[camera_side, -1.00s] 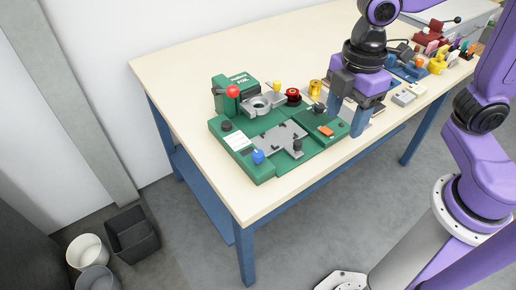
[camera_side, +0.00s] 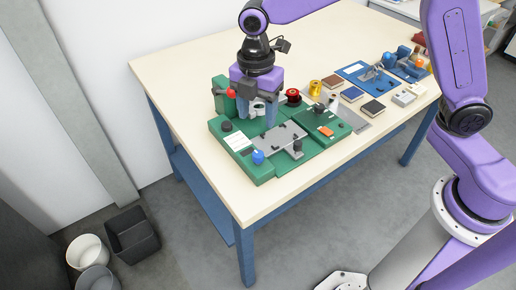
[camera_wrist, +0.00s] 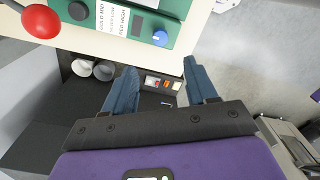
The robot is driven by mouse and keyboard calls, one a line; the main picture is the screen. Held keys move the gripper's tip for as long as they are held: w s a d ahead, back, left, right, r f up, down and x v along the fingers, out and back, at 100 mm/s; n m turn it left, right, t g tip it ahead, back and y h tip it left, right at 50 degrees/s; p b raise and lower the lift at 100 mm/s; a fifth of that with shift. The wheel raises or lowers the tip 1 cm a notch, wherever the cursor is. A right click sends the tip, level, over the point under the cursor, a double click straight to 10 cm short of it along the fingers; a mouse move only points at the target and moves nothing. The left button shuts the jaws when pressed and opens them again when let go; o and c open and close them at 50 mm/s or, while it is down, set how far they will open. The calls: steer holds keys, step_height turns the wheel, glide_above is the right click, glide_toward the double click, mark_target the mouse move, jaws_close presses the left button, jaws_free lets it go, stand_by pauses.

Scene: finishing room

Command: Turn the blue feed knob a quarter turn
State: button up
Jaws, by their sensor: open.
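The blue feed knob (camera_side: 258,157) sits at the front left corner of the green machine (camera_side: 262,174). In the wrist view the blue knob (camera_wrist: 160,38) shows whole at the top, beyond the fingertips, with a small white mark on it. My gripper (camera_side: 257,120) is over the back left part of the machine, behind and above the knob and apart from it. Its two blue fingers (camera_wrist: 160,68) are spread with nothing between them. In the side view the fingers hide part of the grey fitting at the machine's back.
A red ball handle (camera_wrist: 40,21) and a black knob (camera_wrist: 78,10) are close to the left of the view. A red spool (camera_side: 293,97) and a yellow part (camera_side: 315,87) stand right of my gripper. The tabletop (camera_side: 215,195) is clear at the machine's front left.

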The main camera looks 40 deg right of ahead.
mark_target(258, 154)
step_height(258, 154, down, 12)
steer(key=shift+s+f, duration=0.1)
steer(key=shift+s, duration=0.05)
stand_by(0.4)
steer(key=c, duration=1.1)
